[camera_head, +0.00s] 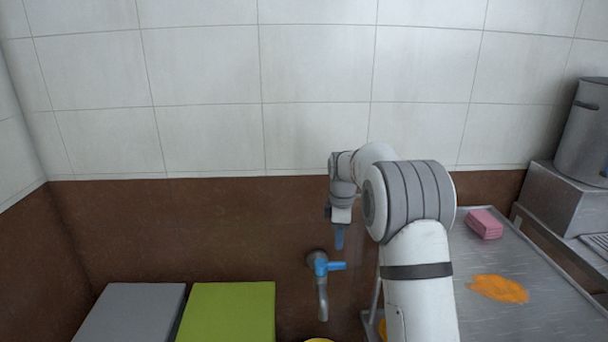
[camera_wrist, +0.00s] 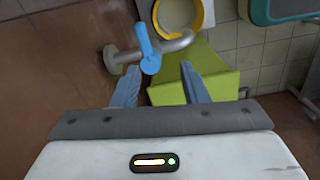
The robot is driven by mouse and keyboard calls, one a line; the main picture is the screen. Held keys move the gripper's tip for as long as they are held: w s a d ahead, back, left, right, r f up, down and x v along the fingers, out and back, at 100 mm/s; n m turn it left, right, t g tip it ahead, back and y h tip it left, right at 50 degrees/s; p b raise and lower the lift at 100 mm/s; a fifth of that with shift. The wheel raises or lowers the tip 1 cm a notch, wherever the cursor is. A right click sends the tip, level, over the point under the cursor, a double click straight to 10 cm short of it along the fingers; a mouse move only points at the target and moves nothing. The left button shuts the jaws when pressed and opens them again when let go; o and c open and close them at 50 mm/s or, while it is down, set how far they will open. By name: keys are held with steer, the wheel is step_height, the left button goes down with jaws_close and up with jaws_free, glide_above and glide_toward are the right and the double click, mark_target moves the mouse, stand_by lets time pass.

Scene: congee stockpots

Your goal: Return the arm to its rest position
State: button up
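My arm reaches forward toward the tiled wall in the head view, with my gripper (camera_head: 339,236) pointing down above and a little right of a wall tap. In the wrist view my gripper (camera_wrist: 160,88) shows two blue fingers spread apart with nothing between them, so it is open and empty. The tap (camera_head: 321,285) has a blue lever and a grey spout. In the wrist view the tap (camera_wrist: 125,58) lies just beyond the fingertips, its blue lever near them; I cannot tell whether they touch.
A metal table (camera_head: 535,290) at the right holds a pink sponge (camera_head: 484,224) and an orange spill (camera_head: 498,289). A steel stockpot (camera_head: 585,130) stands beyond. A grey block (camera_head: 130,315) and a green block (camera_head: 228,312) stand at lower left. A yellow-rimmed container (camera_wrist: 208,14) is below the tap.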

steer(key=s+r+m+t+p, duration=0.1)
steer(key=s+r+m+p, duration=0.25)
steer(key=s+r, duration=0.5)
steer(key=s+r+m+p, duration=0.2)
steer(key=s+r+m, duration=0.35)
steer(key=s, duration=0.65)
steer(key=s+d+r+m+t+p, duration=0.1)
steer(key=s+m+p, duration=0.2)
steer(key=s, duration=1.4)
steer(key=m, duration=0.4)
steer(key=shift+s+d, duration=0.1)
steer(key=shift+s, duration=0.05)
